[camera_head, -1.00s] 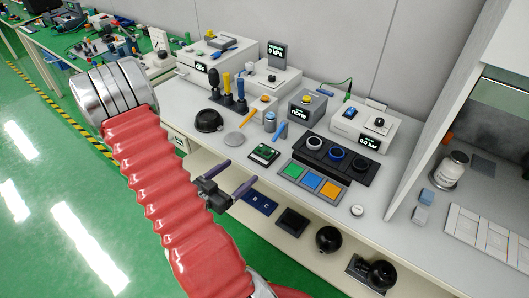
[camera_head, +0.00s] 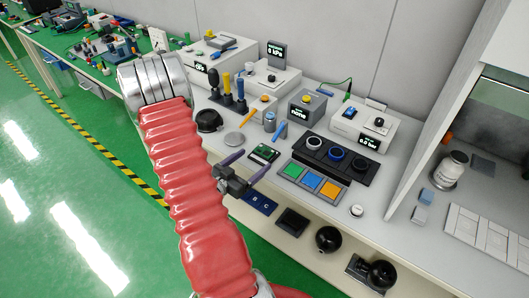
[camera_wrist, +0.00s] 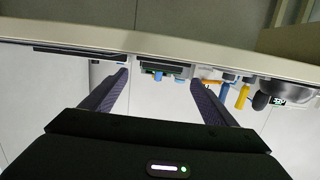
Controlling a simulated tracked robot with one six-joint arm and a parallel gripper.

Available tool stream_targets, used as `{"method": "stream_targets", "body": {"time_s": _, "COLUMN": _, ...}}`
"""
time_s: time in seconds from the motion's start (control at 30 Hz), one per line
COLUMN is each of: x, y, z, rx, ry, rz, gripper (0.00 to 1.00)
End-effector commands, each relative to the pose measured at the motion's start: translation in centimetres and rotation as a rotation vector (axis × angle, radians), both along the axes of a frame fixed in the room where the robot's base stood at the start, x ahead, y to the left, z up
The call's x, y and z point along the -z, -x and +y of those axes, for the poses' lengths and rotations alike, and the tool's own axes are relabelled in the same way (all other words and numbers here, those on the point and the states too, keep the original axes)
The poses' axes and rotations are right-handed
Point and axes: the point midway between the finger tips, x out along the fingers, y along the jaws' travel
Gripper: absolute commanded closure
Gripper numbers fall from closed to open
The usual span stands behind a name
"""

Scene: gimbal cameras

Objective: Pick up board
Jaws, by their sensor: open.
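The board (camera_head: 264,153) is a small green circuit board on a dark base, lying on the white bench top left of the colored squares. My gripper (camera_head: 252,164) is open and empty at the bench's front edge, its two dark purple fingers pointing toward the board, apart from it in the picture. In the wrist view the scene appears upside down, and the board (camera_wrist: 160,69) shows thin and edge-on between the open fingers (camera_wrist: 160,77). I cannot tell the exact height of the fingers over the bench.
A black tray with three round rings (camera_head: 337,157) and a panel of colored squares (camera_head: 313,181) lie right of the board. A blue tool (camera_head: 279,131), a grey disc (camera_head: 233,139) and a black bowl (camera_head: 209,121) are nearby. A lower shelf (camera_head: 272,230) holds several dark objects.

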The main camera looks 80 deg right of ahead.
Motion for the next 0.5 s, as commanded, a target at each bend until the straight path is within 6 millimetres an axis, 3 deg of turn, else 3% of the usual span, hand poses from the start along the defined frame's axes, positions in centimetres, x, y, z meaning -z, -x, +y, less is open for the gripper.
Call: {"method": "stream_targets", "body": {"time_s": 0.5, "x": 0.18, "y": 0.4, "z": -0.97, "rx": 0.0, "ry": 0.0, "rz": 0.001, "gripper": 0.19}}
